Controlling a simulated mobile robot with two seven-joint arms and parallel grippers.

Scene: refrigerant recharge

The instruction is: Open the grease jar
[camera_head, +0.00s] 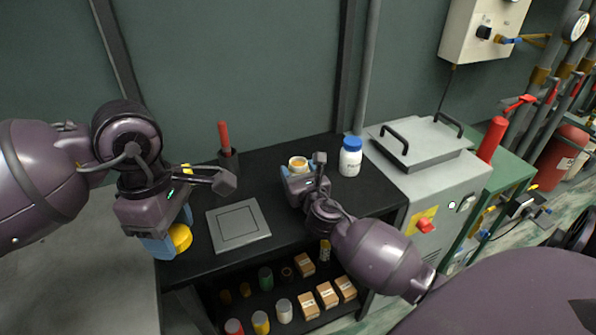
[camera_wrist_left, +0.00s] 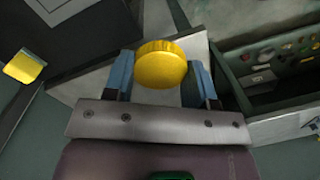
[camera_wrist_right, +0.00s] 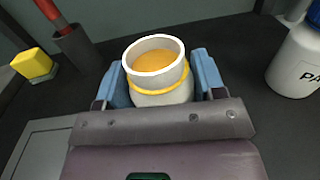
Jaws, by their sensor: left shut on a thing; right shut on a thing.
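The grease jar (camera_wrist_right: 160,80) is a white jar with a yellow ring below its rim and orange-yellow grease inside; its mouth is uncovered. It also shows in the head view (camera_head: 298,163) on the black table. My right gripper (camera_wrist_right: 158,85) is shut around the jar, which looks upright. It shows in the head view (camera_head: 299,181). The yellow lid (camera_wrist_left: 161,64) is held between the blue fingers of my left gripper (camera_wrist_left: 161,78), apart from the jar. In the head view the lid (camera_head: 180,238) and left gripper (camera_head: 170,243) are at the table's left front edge.
A white bottle with a blue cap (camera_head: 350,157) stands right of the jar. A dark holder with a red-handled tool (camera_head: 228,158) stands at the back left. A grey square plate (camera_head: 238,225) lies between the grippers. Boxes and jars fill the shelf (camera_head: 290,308) below.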

